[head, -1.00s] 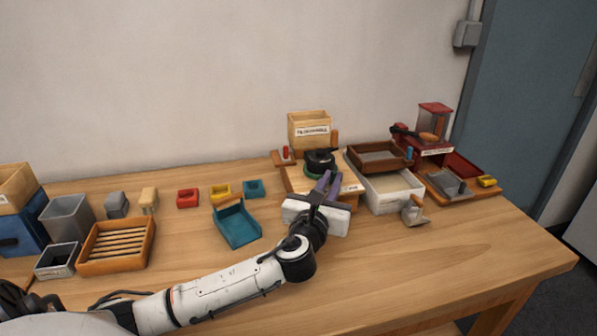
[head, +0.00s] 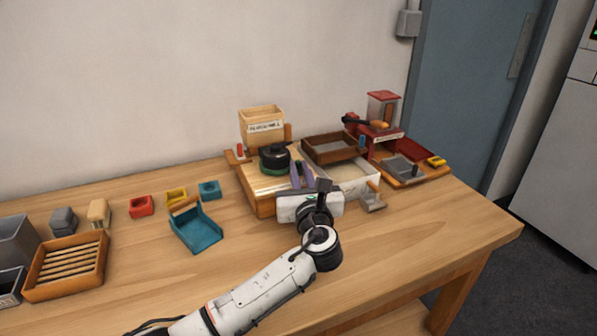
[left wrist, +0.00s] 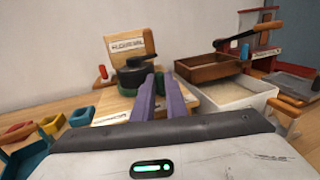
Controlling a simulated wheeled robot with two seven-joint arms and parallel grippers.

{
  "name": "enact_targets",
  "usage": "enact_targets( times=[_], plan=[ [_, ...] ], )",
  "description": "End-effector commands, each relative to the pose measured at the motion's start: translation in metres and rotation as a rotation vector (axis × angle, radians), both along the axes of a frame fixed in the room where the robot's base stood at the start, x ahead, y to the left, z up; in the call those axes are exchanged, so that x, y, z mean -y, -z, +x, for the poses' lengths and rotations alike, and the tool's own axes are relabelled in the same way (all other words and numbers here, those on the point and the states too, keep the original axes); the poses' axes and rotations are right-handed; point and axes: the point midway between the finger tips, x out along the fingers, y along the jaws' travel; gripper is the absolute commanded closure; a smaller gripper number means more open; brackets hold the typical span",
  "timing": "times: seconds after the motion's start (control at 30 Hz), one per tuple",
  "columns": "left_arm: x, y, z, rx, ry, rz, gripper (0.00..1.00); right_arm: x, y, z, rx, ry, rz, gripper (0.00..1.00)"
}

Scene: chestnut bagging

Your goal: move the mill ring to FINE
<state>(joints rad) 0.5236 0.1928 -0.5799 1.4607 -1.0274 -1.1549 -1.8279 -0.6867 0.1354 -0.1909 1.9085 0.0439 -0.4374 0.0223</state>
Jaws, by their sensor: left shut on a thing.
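The flour mill (head: 260,182) is a wooden block with a dark round top and a wooden hopper (head: 262,128) behind it. The mill ring (head: 274,172) shows as a green band under the black top; it also shows in the left wrist view (left wrist: 138,90), partly hidden. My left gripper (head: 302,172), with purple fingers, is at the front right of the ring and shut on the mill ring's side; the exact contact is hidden. In the left wrist view the fingers (left wrist: 156,82) run close together toward the mill. I cannot read FINE on any label. My right gripper is out of view.
A brown sieve tray (head: 334,148) sits over a white bin (head: 372,178) right of the mill, with a small scoop (head: 373,202) in front. A red machine (head: 376,135) stands farther right. A teal dustpan-like tray (head: 196,232) lies left.

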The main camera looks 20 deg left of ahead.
Motion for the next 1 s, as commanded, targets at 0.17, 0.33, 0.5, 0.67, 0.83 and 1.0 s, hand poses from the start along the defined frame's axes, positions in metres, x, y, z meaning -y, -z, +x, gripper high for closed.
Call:
enact_targets(
  times=[0.17,0.33,0.5,0.67,0.83,1.0],
  plan=[
    [0.000,0.002,0.000,-0.003,0.002,-0.002,1.00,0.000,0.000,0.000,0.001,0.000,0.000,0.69],
    [0.000,0.001,0.000,-0.002,0.002,-0.001,0.69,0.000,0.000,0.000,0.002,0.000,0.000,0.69],
    [0.000,0.001,0.000,-0.001,0.002,-0.001,0.69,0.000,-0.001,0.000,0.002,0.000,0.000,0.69],
    [0.004,0.001,-0.005,0.000,0.003,-0.001,0.69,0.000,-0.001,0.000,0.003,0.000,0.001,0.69],
    [0.020,0.002,-0.028,-0.002,0.005,-0.004,0.69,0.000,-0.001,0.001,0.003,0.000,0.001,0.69],
    [0.039,0.002,-0.057,-0.001,0.005,-0.003,0.69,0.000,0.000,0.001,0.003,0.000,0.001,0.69]
  ],
)
